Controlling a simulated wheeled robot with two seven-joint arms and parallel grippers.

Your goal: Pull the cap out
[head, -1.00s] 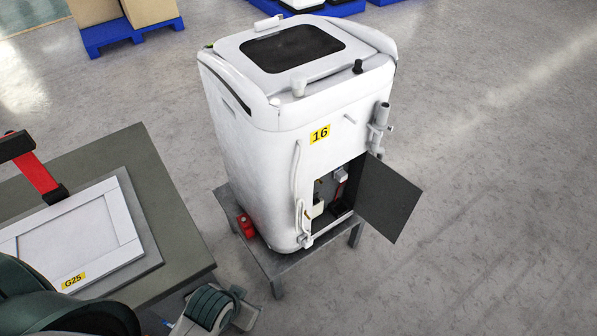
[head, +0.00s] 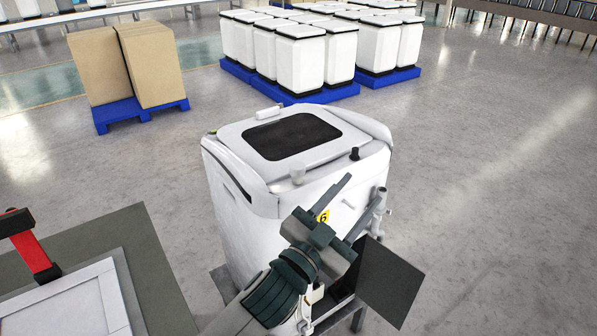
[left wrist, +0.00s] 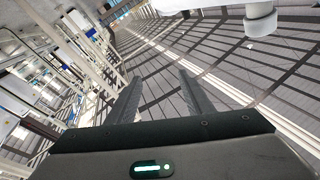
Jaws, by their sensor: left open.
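The white machine (head: 225,190) stands on a low grey stand. My left gripper (head: 364,188) is open and empty in front of its upper front face, partly covering the yellow number label. A small white peg (head: 348,203) on that face shows between the fingers; I cannot tell if they touch. I cannot tell which part is the cap. The left wrist view shows a white cylindrical part (left wrist: 261,22) at its top right, beyond the open fingers. My right gripper is not in view.
A dark door (head: 390,281) hangs open at the machine's lower right. A grey table (head: 160,270) with a framed panel is at the left. Pallets with boxes stand behind; floor on the right is clear.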

